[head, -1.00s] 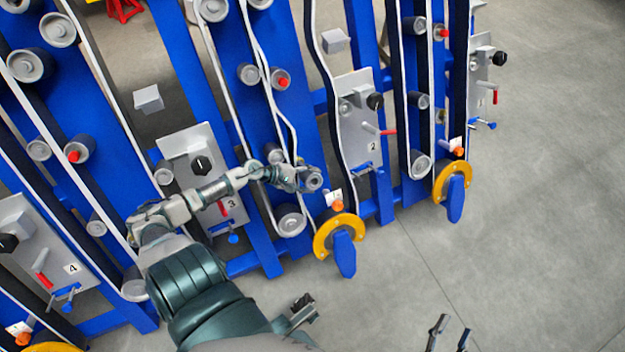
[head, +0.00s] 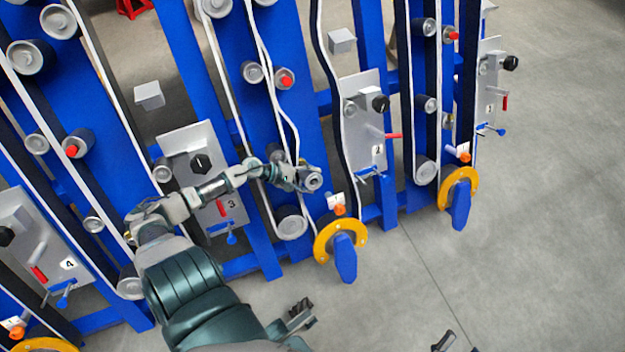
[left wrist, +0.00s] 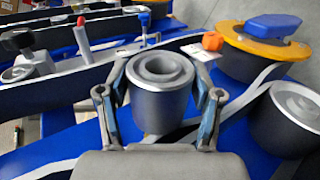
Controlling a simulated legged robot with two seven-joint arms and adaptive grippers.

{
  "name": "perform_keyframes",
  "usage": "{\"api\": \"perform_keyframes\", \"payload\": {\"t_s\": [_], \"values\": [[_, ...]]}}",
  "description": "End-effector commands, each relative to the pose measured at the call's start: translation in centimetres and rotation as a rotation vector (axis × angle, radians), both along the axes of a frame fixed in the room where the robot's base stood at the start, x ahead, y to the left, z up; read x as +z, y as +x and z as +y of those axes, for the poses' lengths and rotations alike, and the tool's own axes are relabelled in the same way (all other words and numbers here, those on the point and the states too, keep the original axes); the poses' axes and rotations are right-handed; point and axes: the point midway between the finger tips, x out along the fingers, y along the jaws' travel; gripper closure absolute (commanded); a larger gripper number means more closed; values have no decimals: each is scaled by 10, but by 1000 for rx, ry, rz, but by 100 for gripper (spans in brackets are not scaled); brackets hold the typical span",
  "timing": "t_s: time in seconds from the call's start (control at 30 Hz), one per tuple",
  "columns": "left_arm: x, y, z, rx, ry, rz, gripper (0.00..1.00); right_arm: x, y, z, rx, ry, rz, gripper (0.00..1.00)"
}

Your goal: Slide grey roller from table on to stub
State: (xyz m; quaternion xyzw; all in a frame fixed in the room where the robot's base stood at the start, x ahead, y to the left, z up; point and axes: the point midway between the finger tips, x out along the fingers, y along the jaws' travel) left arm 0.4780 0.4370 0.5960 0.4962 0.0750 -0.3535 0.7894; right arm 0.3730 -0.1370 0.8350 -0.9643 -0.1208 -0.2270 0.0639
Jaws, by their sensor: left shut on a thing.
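The grey roller (left wrist: 160,95) stands between the two fingers of my left gripper (left wrist: 163,98) in the left wrist view, with its hollow end facing the camera. The fingers are shut on its sides. In the head view, my left gripper (head: 297,178) is at the lower part of the blue panel, with the roller's round end (head: 313,181) at its tip. The stub is hidden, and I cannot tell whether the roller is around it. Tips of my right gripper (head: 459,345) show apart at the bottom edge, away from the panels.
Another grey roller (head: 291,223) sits just below my left gripper. White-edged belts run close by. A yellow disc with a blue handle (head: 344,257) and an orange knob (head: 339,210) are to the lower right. The grey floor (head: 540,250) at right is clear.

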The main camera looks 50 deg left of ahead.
Motion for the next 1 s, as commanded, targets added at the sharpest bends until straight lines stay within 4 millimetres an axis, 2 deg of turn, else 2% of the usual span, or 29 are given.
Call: {"api": "perform_keyframes", "payload": {"t_s": [0.63, 0.67, 0.7, 0.77, 1.0], "values": [[-6, 4, 11, 1, 0, -2, 98, 20, -18, -4, -4, 66, -193, 53], [-5, 4, 11, 0, 1, -3, 30, 21, -19, -4, -4, 66, -194, 53], [-5, 4, 11, 1, 1, -3, 20, 21, -19, -4, -3, 66, -194, 53], [-4, 4, 11, 1, 1, -3, 6, 21, -18, -3, -4, 65, -193, 53], [-6, 4, 11, 1, 1, -2, 6, 21, -18, -3, -3, 64, -192, 53]]}}
